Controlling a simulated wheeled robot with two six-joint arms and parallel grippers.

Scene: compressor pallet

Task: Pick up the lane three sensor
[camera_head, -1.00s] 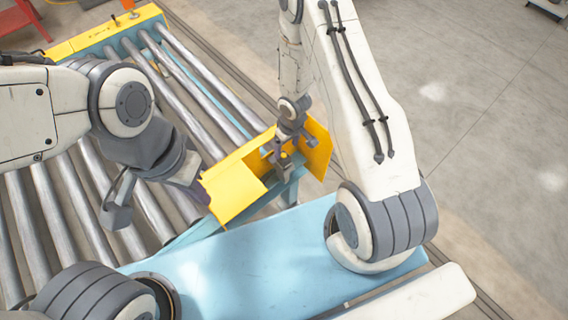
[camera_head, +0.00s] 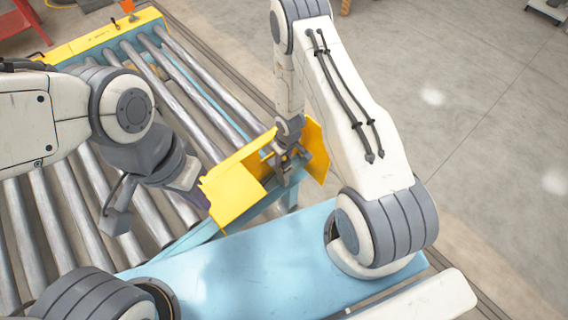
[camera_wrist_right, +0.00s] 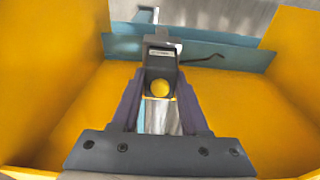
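The sensor (camera_wrist_right: 161,76) is a small dark block with a round yellow face, upright at the centre of the right wrist view. It stands in the gap of a yellow guard bracket (camera_head: 232,193). My right gripper (camera_wrist_right: 160,88) is at the sensor, with one purple finger on each side of it. I cannot tell whether both fingers press on it. In the head view my right gripper (camera_head: 286,165) is down inside the bracket and mostly hides the sensor. My left gripper (camera_head: 190,180) hangs over the rollers, left of the bracket; its fingertips are not clear.
Yellow bracket walls (camera_wrist_right: 295,62) stand close on both sides of my right gripper. A blue rail (camera_wrist_right: 215,53) and a thin black cable (camera_wrist_right: 203,57) lie behind the sensor. The roller conveyor (camera_head: 205,95) fills the left. Open floor (camera_head: 480,150) lies to the right.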

